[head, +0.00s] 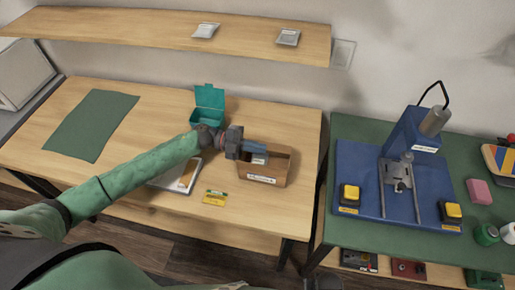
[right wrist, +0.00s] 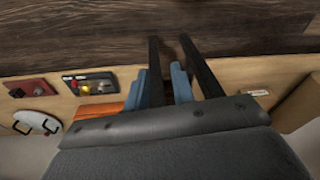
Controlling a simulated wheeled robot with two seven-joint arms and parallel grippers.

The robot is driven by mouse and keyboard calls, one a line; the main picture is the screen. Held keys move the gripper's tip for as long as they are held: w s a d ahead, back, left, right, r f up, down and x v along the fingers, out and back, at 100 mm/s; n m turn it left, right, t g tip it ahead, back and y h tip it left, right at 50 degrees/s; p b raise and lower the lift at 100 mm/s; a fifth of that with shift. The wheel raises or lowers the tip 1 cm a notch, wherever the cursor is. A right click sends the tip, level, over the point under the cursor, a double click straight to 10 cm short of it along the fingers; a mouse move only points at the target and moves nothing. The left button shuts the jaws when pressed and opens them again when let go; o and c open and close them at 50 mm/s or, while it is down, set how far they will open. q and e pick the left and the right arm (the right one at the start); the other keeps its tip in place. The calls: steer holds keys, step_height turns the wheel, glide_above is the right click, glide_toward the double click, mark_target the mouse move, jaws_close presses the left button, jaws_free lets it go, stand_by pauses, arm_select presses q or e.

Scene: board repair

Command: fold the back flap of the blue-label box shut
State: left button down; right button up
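A brown cardboard box (head: 265,172) stands near the right end of the wooden table, with its top open. A small whitish label (head: 262,180) is on its front; its colour is hard to tell at this size. My left gripper (head: 258,153) reaches in from the left, with its blue-grey fingers over or inside the box's opening. I cannot tell whether they touch a flap or the wall. The back flap is not clearly distinguishable. My right gripper (right wrist: 162,85) shows in the right wrist view with its two blue fingers apart and nothing between them.
A teal box (head: 207,114) with a raised lid stands behind my left wrist. A green mat (head: 92,125) lies at left. A blue press fixture (head: 395,185) stands on the right table, across a narrow gap.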

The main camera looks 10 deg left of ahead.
arm_select(q)
steer(key=shift+s+f+m+b, duration=0.1)
steer(key=shift+f+m+b, duration=0.1)
steer(key=shift+m+b, duration=0.2)
arm_select(e)
steer(key=r, duration=0.3)
steer(key=w+r, duration=0.1)
steer(key=shift+a+r, duration=0.25)
steer(key=shift+a, duration=0.1)
arm_select(q)
steer(key=c, duration=1.7)
jaws_free()
steer(key=shift+o, duration=0.3)
steer(key=shift+s+f, duration=0.1)
